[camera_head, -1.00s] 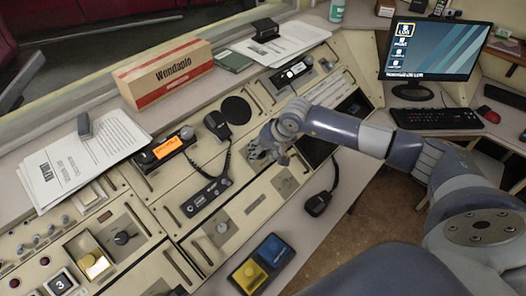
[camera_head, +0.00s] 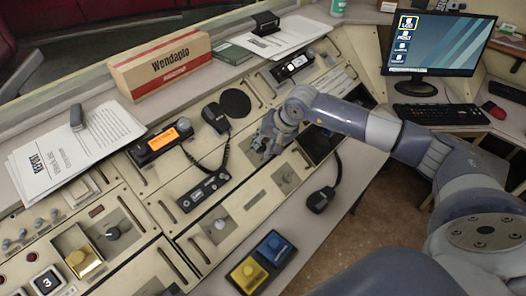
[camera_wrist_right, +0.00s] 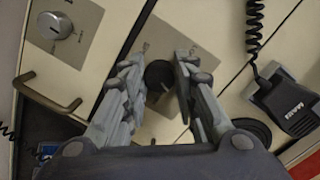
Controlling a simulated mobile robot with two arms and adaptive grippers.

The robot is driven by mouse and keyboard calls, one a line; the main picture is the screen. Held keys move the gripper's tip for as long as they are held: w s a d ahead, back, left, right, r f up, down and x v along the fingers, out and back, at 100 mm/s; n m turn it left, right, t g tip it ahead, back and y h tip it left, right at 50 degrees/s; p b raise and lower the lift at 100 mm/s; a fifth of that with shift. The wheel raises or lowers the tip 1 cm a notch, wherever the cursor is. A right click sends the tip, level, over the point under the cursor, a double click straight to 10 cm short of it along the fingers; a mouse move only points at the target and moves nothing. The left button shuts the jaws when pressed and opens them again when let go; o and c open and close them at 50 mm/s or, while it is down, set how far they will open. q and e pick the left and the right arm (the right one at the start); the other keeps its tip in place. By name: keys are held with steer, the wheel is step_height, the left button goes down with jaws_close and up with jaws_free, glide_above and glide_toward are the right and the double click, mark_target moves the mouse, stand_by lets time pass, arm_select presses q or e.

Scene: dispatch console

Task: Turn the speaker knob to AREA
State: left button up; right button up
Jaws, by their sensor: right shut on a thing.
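A black round knob (camera_wrist_right: 158,75) on a grey plate shows between the fingertips in the right wrist view. My right gripper (camera_wrist_right: 160,72) is shut on this knob, one finger on each side. In the head view my right gripper (camera_head: 266,148) reaches down to the console panel, and its fingers hide the knob there. A silver knob (camera_head: 287,174) on its own plate stands just beside the gripper; it also shows at upper left in the right wrist view (camera_wrist_right: 54,26). I cannot read an AREA label or the knob's pointer. My left gripper is not in view.
Another microphone (camera_head: 215,118) with a coiled cord lies behind the gripper. A bracket handle (camera_wrist_right: 48,95) sits beside the plate. A monitor (camera_head: 437,45) stands at right.

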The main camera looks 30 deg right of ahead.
steer(key=m+b, duration=0.4)
steer(key=m, duration=0.1)
steer(key=shift+f+y+b, duration=0.15)
steer(key=shift+y+b, duration=0.15)
steer(key=shift+b, duration=0.1)
steer(key=shift+m+t+b, duration=0.3)
steer(key=shift+m+b, duration=0.65)
steer(key=shift+m, duration=0.45)
steer(key=shift+r, duration=0.2)
steer(key=o, duration=1)
steer(key=shift+o, duration=0.2)
steer(key=v, duration=1.2)
steer(key=shift+d, duration=0.25)
steer(key=shift+w, duration=0.1)
